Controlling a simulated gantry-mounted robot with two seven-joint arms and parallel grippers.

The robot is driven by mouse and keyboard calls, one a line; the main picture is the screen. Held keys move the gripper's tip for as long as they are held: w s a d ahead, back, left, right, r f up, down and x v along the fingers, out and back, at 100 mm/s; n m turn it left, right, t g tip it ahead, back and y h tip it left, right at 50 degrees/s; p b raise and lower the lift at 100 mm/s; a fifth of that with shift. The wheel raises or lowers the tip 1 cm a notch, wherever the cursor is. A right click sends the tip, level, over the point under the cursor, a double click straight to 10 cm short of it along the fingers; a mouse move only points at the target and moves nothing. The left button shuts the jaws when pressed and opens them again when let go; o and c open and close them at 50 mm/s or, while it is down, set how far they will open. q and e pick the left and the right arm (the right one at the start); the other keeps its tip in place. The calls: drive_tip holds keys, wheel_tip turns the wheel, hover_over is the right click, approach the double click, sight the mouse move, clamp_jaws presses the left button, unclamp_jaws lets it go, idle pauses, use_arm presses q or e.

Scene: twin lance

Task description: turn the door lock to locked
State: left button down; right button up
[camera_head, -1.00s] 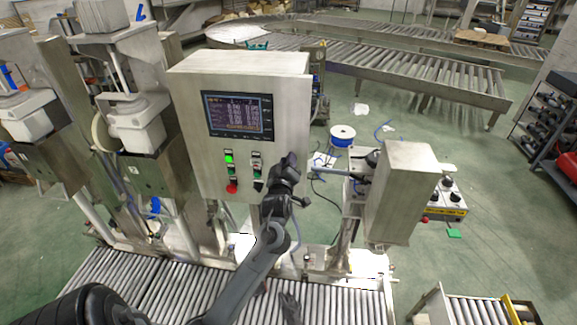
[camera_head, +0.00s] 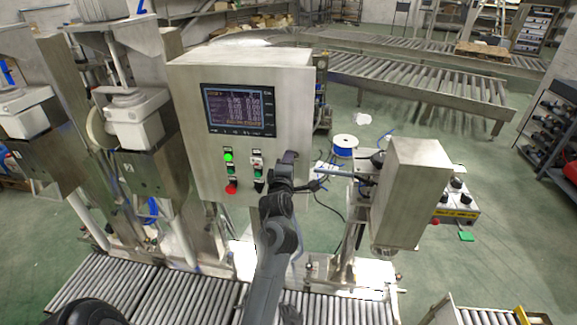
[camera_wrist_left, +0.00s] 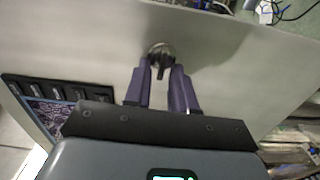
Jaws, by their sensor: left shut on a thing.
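The door lock (camera_wrist_left: 160,53) is a small round dark metal knob with a narrow tab on the pale panel of the steel cabinet (camera_head: 240,72). In the left wrist view my left gripper (camera_wrist_left: 160,74) has its two purple fingers on either side of the tab, closed on it. The tab points roughly along the fingers in that view. In the head view my left gripper (camera_head: 289,158) is against the lower right of the cabinet front and hides the lock. My right gripper does not show.
The cabinet front has a display screen (camera_head: 239,110), a lit green button (camera_head: 228,157) and a red button (camera_head: 231,188). A steel box (camera_head: 412,195) on a stand is close to the right of my left arm. A roller conveyor (camera_head: 190,295) runs below.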

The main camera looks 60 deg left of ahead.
use_arm(q)
drive_tip(key=shift+f+n, duration=0.1)
drive_tip(key=shift+n, duration=0.2)
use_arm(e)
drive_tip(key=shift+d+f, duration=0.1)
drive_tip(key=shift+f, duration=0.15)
use_arm(q)
drive_tip(key=c, duration=1.3)
unclamp_jaws()
drive_tip(key=shift+o, duration=0.2)
